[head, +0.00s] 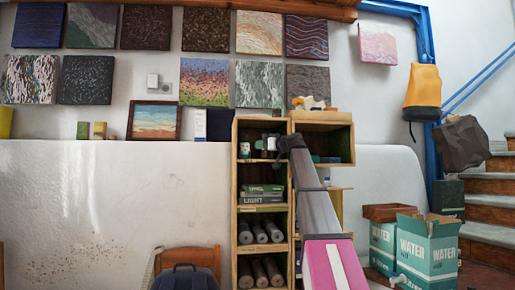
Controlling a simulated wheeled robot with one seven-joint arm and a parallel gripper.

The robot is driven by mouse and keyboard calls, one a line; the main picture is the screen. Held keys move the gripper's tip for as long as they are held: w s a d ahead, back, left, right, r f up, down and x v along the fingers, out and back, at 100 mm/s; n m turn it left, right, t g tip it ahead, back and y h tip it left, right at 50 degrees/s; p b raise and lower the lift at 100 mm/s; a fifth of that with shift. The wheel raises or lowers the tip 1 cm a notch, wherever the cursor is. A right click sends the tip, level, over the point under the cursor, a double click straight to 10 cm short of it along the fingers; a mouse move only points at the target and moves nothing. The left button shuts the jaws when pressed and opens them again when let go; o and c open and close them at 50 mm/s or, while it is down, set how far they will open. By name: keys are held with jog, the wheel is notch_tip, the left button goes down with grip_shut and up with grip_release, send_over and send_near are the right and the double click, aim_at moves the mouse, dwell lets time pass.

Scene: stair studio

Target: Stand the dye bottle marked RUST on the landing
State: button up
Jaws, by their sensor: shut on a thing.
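My gripper (279,142) is at the upper left compartment of the wooden shelf (235,185), beside its middle upright. It is shut on a small pale bottle (271,143), mostly hidden by the dark fingers and too small to read. Another small dark and white bottle (245,149) stands to its left in the same compartment. I cannot read RUST on either. Wooden-edged stairs (490,213) rise at the right edge; I cannot make out which surface is the landing.
Rolls and boxes fill the lower compartments. A wooden chair (187,258) is at lower left. A white ledge (60,141) runs left of the shelf.

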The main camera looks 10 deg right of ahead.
jog(key=x, duration=0.3)
jog(key=shift+w+a+f, duration=0.1)
jog(key=shift+w+a, duration=0.1)
jog(key=shift+w, duration=0.1)
jog(key=shift+s+f, duration=0.1)
jog(key=shift+f, duration=0.05)
jog(key=o, duration=1)
